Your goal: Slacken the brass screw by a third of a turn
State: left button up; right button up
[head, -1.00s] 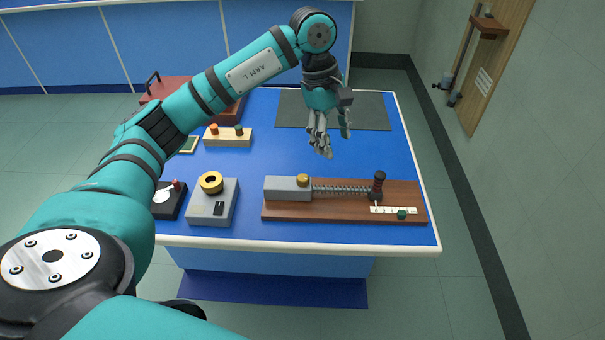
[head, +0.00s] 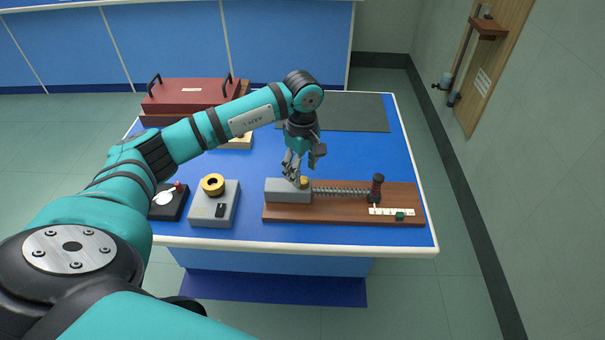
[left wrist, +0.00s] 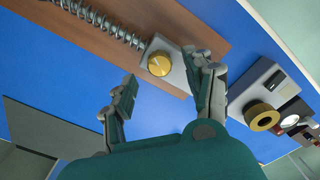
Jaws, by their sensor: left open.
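The brass screw (head: 304,182) is a round knob on top of the grey block (head: 287,193) at the left end of the brown wooden board. In the left wrist view the brass screw (left wrist: 159,63) shows as a slotted yellow disc beyond the fingertips. My left gripper (head: 295,177) is above the grey block, close to the screw. Its fingers are apart, and in the left wrist view (left wrist: 163,90) nothing is between them. I cannot tell from the head view whether a finger touches the screw. My right gripper is not in view.
A grey box with a yellow ring (head: 212,184) stands left of the board. A dark red case (head: 190,97) is behind.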

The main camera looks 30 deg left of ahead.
aim_at(303, 179)
pick_arm(q)
jog(key=shift+f, duration=1.65)
grip_shut()
